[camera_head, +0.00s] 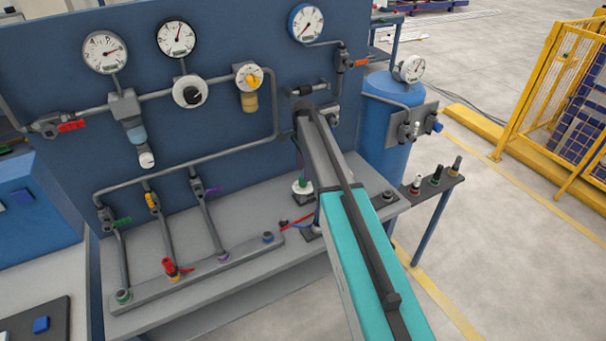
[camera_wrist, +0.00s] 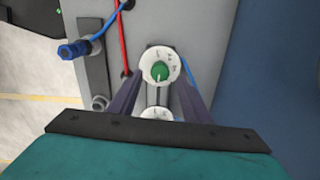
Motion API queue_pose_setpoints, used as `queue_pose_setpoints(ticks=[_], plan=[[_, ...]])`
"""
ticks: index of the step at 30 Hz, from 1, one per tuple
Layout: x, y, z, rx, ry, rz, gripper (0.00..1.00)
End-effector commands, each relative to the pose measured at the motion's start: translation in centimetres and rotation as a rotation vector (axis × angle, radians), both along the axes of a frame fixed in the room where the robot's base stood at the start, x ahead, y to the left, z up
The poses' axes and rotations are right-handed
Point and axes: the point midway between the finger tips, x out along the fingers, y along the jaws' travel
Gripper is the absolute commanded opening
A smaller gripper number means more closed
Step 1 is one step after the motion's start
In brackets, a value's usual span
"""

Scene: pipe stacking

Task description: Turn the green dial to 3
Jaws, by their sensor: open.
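The green dial (camera_wrist: 161,71) is a green knob on a round white face with small dark marks. Its white pointer line points roughly down in the wrist view; the numbers are too small to read. The dial also shows on the bench in the head view (camera_head: 302,187), partly covered by my arm. My gripper (camera_wrist: 157,86) is open and empty, with one dark finger on each side of the dial's near part. I cannot tell whether the fingers touch it. In the head view my arm hides most of the gripper.
A second white dial (camera_wrist: 157,113) lies just below the green one in the wrist view. A red cable (camera_wrist: 124,40) and a blue-handled valve (camera_wrist: 75,49) are to the left. The blue panel (camera_head: 240,45) with gauges and pipes stands behind the bench (camera_head: 265,265).

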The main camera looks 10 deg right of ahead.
Motion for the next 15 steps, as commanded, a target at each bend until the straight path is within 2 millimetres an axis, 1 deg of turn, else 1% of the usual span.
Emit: queue_pose_setpoints(ticks=[6, 12, 15], plan=[[0.0, 0.1, -2.0, 0.000, 0.002, 0.001, 0.44], [0.0, 0.1, -3.1, 0.000, 0.000, 0.001, 0.44], [0.0, 0.1, -3.4, 0.000, 0.000, 0.001, 0.44]])
